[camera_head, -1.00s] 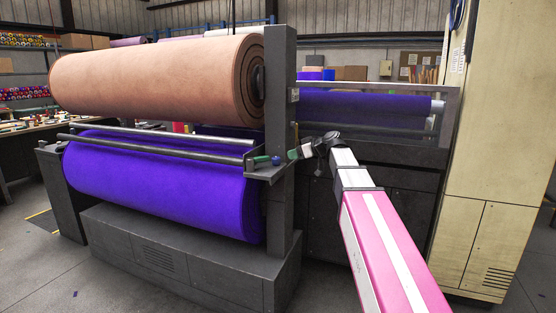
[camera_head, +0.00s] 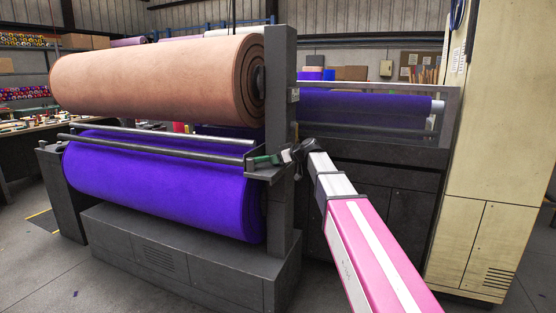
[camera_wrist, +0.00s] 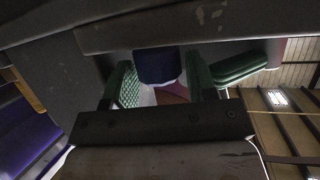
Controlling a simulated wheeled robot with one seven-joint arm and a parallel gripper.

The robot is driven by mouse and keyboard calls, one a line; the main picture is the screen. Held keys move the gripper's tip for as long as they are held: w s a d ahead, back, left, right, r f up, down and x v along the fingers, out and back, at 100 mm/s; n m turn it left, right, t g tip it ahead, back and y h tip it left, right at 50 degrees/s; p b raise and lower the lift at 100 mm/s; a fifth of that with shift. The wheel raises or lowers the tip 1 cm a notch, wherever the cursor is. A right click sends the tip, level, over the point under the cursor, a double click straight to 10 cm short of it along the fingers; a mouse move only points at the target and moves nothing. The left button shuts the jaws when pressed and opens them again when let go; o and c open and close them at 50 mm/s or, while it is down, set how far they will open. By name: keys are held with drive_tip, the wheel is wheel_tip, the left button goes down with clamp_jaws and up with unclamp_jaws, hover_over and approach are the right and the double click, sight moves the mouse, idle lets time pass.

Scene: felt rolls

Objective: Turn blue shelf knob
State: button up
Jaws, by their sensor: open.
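The blue knob (camera_wrist: 157,65) shows dark blue in the wrist view, under the edge of the grey shelf (camera_wrist: 160,30). My gripper (camera_wrist: 168,78) is open, with one green finger on each side of the knob.
A large tan felt roll (camera_head: 160,78) hangs above a purple felt roll (camera_head: 160,190), with metal bars (camera_head: 160,138) between them. A grey machine (camera_head: 380,165) stands behind my arm. A cream cabinet (camera_head: 490,150) is on the right. The floor (camera_head: 50,270) at front left is open.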

drive_tip(key=c, duration=0.7)
drive_tip(key=shift+o, duration=0.2)
drive_tip(key=shift+s, duration=0.1)
drive_tip(key=shift+s+a+m+t+h, duration=0.15)
drive_tip(key=shift+m+t+h, duration=0.9)
drive_tip(key=shift+m, duration=0.25)
drive_tip(key=shift+m+t+h, duration=1.25)
drive_tip(key=shift+m+h, duration=0.4)
drive_tip(key=shift+m, duration=0.05)
drive_tip(key=o, duration=0.7)
drive_tip(key=shift+c, duration=0.2)
